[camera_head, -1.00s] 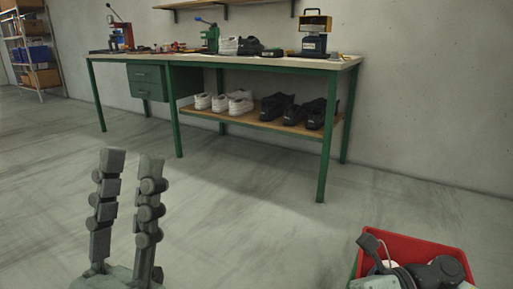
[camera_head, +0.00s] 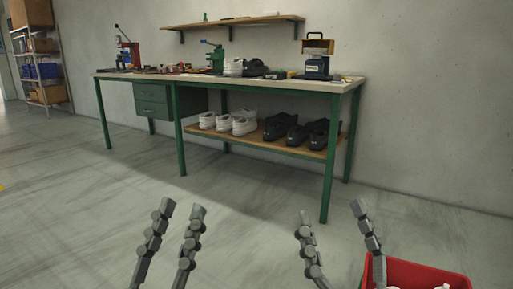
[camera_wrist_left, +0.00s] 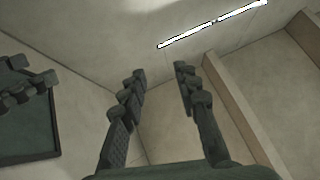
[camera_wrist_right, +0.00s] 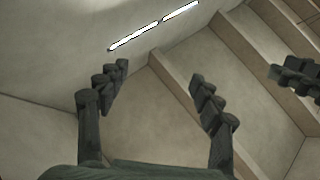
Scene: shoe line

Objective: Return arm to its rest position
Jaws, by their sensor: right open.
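My left gripper (camera_head: 181,212) points upward at the lower middle-left of the head view. Its two jointed grey fingers stand a modest gap apart with nothing between them; the left wrist view (camera_wrist_left: 160,73) also shows the empty gap. My right gripper (camera_head: 332,212) points upward to its right, beside and above a red bin (camera_head: 432,268). Its fingers are spread wider and empty, as the right wrist view (camera_wrist_right: 160,74) shows. Both wrist views look toward the ceiling. The arms below the grippers are mostly out of frame.
A green-legged workbench (camera_head: 350,84) stands against the wall, with presses and shoes on top. White shoes (camera_head: 243,122) and black shoes (camera_head: 280,126) rest on its lower shelf. A storage rack (camera_head: 62,94) is at far left.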

